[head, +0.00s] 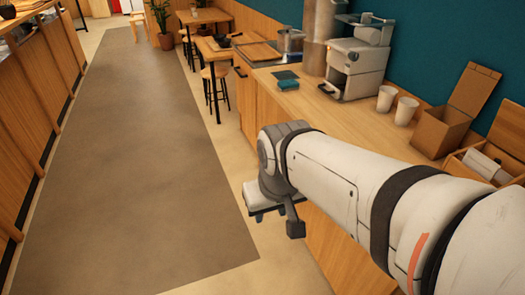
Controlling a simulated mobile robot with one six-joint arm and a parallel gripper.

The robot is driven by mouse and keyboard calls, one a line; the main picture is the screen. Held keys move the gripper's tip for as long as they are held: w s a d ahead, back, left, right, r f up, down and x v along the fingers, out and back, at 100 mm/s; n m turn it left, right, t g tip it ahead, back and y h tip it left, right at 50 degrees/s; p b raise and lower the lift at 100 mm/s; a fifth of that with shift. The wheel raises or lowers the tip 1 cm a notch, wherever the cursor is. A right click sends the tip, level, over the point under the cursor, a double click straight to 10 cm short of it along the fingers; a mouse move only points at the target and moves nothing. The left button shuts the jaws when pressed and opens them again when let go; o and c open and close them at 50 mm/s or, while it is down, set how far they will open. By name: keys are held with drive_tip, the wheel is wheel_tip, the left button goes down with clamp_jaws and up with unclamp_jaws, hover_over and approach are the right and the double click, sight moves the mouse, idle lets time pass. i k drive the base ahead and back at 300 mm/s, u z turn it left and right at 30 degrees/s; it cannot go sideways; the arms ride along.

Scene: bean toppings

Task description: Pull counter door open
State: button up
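The wooden counter (318,122) runs along the right side, with its front panels facing the floor strip. A panel with a dark handle (241,72) shows at the counter's far end; its edges are too small to make out, and no panel visibly stands open. My gripper (275,216) hangs low in front of the counter front, near the middle of the view, apart from that handle. Its tips are small and partly hidden by my wrist, so I cannot tell how far apart they are. The counter front behind and below my arm is hidden.
A coffee machine (354,66), two white cups (405,110) and a cardboard box (440,130) stand on the counter. A stool (215,76) and small tables are at the far end. The grey floor strip (140,170) is clear. Another wooden counter (35,80) lines the left.

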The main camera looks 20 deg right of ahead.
sight(349, 270)
drive_tip(key=z, duration=0.15)
drive_tip(key=i, duration=0.95)
drive_tip(key=u, duration=0.05)
